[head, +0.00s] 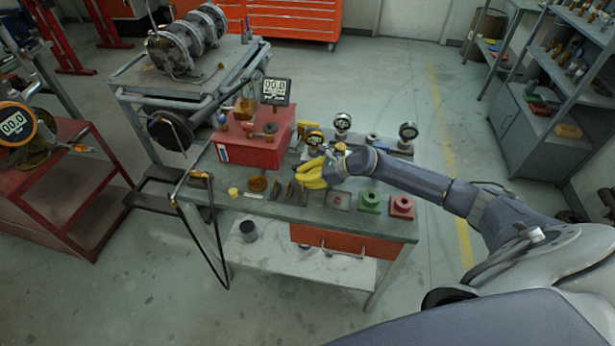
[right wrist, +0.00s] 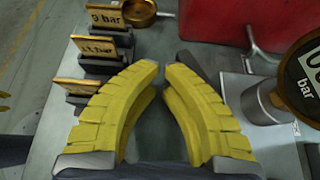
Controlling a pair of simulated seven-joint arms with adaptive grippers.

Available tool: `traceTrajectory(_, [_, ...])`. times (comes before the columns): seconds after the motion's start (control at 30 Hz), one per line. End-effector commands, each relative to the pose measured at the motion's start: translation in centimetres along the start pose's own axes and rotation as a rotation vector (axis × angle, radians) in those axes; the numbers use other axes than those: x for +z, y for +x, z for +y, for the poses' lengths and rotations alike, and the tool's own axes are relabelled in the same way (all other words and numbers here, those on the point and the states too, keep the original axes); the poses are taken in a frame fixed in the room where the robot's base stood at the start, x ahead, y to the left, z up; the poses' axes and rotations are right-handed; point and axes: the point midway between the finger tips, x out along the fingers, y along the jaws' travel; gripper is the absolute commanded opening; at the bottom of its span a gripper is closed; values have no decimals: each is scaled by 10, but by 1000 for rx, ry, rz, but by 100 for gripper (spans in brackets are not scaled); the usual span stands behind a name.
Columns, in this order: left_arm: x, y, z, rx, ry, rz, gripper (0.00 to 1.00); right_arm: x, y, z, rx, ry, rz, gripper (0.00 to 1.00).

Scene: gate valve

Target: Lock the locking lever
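The locking lever cannot be picked out with certainty in either view. A red box (head: 255,150) on the bench carries brass fittings, a small round handle (head: 270,128) and a digital gauge (head: 276,91) reading near zero. My right gripper (head: 304,176) has yellow fingers and hovers over the bench, right of the box's front edge. In the right wrist view its fingertips (right wrist: 161,70) nearly meet, with a narrow gap and nothing held between them. The red box (right wrist: 210,22) shows beyond the fingertips there. My left gripper is not in view.
Brass plates marked in bar (right wrist: 98,53) stand in dark holders left of my right fingers. Green (head: 370,203) and red (head: 402,206) blocks line the bench (head: 330,221) front.

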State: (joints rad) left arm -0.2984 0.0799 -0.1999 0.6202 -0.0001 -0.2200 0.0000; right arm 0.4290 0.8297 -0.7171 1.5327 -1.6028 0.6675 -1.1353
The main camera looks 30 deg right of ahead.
Motion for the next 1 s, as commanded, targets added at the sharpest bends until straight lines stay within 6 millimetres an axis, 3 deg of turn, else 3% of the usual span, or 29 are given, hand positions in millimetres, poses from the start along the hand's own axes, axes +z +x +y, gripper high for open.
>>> traceTrajectory(1.0, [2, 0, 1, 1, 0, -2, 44, -6, -11, -13, -4, 0, 1, 0])
